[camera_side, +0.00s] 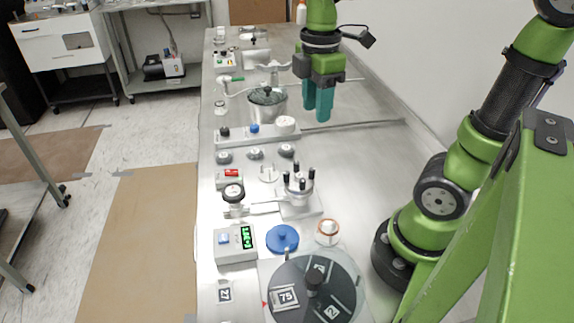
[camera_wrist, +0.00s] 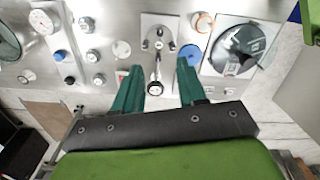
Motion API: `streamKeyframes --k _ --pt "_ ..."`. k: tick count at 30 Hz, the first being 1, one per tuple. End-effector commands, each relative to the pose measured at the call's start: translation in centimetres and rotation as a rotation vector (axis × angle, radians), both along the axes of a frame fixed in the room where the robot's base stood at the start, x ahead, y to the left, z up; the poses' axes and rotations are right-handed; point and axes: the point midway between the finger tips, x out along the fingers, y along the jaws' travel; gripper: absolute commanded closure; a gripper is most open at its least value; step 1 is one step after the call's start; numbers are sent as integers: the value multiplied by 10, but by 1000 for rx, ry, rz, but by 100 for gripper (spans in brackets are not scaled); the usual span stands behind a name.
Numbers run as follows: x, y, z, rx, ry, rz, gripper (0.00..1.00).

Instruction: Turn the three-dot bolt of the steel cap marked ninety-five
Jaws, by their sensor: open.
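A steel cap (camera_side: 299,187) with several black-topped bolts stands on a light plate right of centre in the side view. In the wrist view the cap (camera_wrist: 158,42) shows small, above the gap between the fingers. I cannot read a ninety-five on it or tell which bolt has three dots. My gripper (camera_side: 316,114) is open and empty, with teal fingers pointing down. It hangs above the bench, farther back than the cap and well apart from it. In the wrist view my gripper (camera_wrist: 156,64) has its fingers wide apart.
A round gauge (camera_side: 233,192) and pipe stand left of the cap. A blue disc (camera_side: 282,239), a box with a green display (camera_side: 236,245) and a dark round turntable (camera_side: 314,291) lie nearer. A steel pot (camera_side: 267,104) stands left of my gripper. Bare bench lies right of the cap.

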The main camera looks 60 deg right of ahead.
Motion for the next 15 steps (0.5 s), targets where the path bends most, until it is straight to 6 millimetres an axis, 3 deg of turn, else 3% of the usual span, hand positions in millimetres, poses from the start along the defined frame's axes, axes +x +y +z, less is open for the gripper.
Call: streamKeyframes --k 15 --pt "-1 0 -110 1 6 -3 59"
